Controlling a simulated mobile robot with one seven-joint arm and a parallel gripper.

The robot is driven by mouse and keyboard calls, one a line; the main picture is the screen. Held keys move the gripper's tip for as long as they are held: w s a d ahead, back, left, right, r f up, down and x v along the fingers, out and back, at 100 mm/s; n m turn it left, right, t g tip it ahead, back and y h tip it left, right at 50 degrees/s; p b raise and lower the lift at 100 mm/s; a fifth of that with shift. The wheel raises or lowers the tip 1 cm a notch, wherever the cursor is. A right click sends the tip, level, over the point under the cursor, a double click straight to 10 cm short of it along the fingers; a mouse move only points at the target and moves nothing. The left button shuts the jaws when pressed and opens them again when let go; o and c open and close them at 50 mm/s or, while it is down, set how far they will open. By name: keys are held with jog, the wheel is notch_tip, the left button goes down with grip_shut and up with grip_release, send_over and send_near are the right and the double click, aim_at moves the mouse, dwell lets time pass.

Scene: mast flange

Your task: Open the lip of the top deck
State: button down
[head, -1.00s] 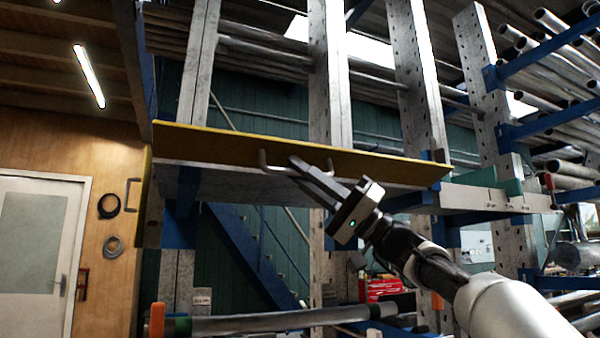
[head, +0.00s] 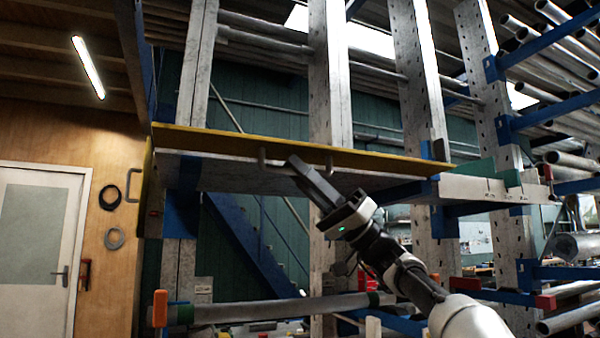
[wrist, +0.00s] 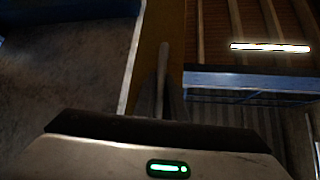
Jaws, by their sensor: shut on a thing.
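The top deck (head: 240,176) is a grey slab whose underside shows. Its lip (head: 225,143) is a long yellow plate along the front edge, seen as a narrow, tilted strip. A grey bar handle (head: 263,158) stands out from the lip's middle. My gripper (head: 297,163) reaches up from the lower right and is shut on this handle. In the wrist view the handle (wrist: 162,62) runs between my fingers (wrist: 157,98), with the yellow lip (wrist: 172,30) behind it. The fingers partly hide the handle's bar.
A yellow side plate with its own handle (head: 133,186) is at the deck's left end. Grey uprights (head: 330,80) rise behind the deck. A long tube (head: 290,309) lies on a lower arm of the rack. Blue rack arms with pipes (head: 550,40) are at the right.

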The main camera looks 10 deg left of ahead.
jog(key=c, duration=1.8)
grip_release()
jog(key=b+v, duration=0.1)
jog(key=v, duration=1.6)
jog(key=shift+f, duration=0.25)
